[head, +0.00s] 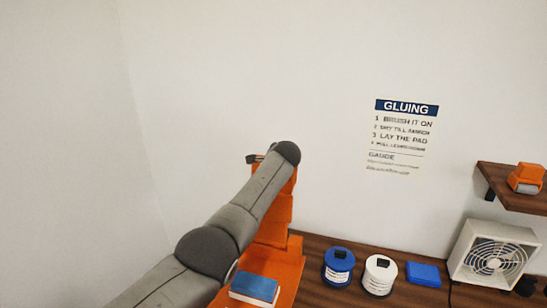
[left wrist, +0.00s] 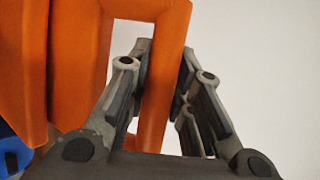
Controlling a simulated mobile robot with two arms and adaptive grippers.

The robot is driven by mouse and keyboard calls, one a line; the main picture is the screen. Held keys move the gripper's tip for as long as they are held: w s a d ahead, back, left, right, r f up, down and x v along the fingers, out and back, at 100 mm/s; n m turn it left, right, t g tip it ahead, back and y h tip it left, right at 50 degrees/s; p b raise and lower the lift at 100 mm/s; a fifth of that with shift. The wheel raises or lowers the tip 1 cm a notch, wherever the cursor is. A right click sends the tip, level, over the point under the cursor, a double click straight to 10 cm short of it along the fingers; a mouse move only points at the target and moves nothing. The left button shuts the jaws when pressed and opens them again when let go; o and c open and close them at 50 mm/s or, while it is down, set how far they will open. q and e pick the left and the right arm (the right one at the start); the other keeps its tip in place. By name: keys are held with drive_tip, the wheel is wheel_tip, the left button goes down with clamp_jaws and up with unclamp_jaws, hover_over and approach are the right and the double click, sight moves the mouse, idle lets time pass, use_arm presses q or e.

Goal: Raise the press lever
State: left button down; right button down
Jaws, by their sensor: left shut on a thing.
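The orange press (head: 273,225) stands on the wooden counter in the head view, partly hidden behind my left arm. In the left wrist view an orange bar, which looks like the press lever (left wrist: 168,30), runs down between the fingers of my left gripper (left wrist: 165,70). The gripper is shut on this bar, with grey fingers on either side of it. In the head view my arm hides most of the lever and the grip. My right gripper is in neither view.
A blue pad with a pale edge (head: 255,288) lies on the press base. A shelf (head: 510,200) holds an orange object (head: 526,178). A gluing sign (head: 403,137) hangs behind.

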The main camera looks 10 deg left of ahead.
use_arm(q)
drive_tip(key=shift+s+a+f, duration=0.1)
drive_tip(key=shift+f, duration=0.05)
drive_tip(key=c, duration=1.3)
unclamp_jaws()
drive_tip(key=shift+s+r, duration=0.15)
drive_tip(key=shift+r, duration=0.15)
drive_tip(key=shift+v, duration=0.85)
drive_tip(key=v, duration=1)
drive_tip(key=shift+f, duration=0.1)
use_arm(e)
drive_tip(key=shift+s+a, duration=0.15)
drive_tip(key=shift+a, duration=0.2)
